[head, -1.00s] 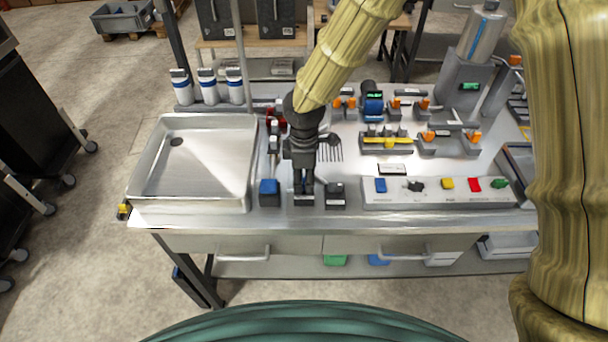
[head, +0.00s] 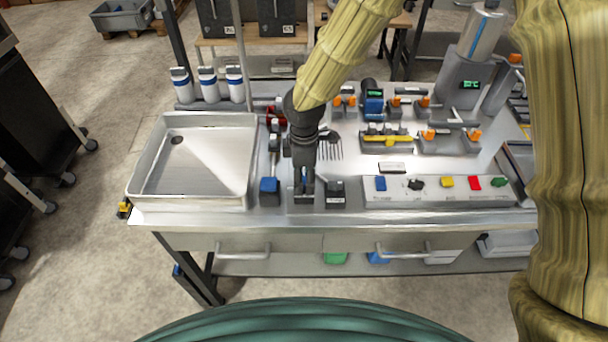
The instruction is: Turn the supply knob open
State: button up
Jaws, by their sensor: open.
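My gripper (head: 304,187) is open and points down near the front edge of the steel bench, to the right of the sink. It is at a small unit (head: 304,199) between a blue-topped unit (head: 269,186) and a black-topped unit (head: 335,188). The gripper hides most of this middle unit, and whether the fingers touch anything is too small to tell. No readable label marks the supply knob. A black knob (head: 416,184) sits on the pale control panel (head: 400,197) to the right, apart from the gripper.
The steel sink tray (head: 190,202) takes up the bench's left end. A red valve-like part (head: 276,115) is behind the gripper. The panel also carries blue, yellow, red and green buttons. Fixtures with orange parts (head: 428,134) stand farther back. Bare bench top lies along the front edge.

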aim_at(304, 178)
notch_tip(304, 178, up, 12)
dwell(0.6)
dwell(0.4)
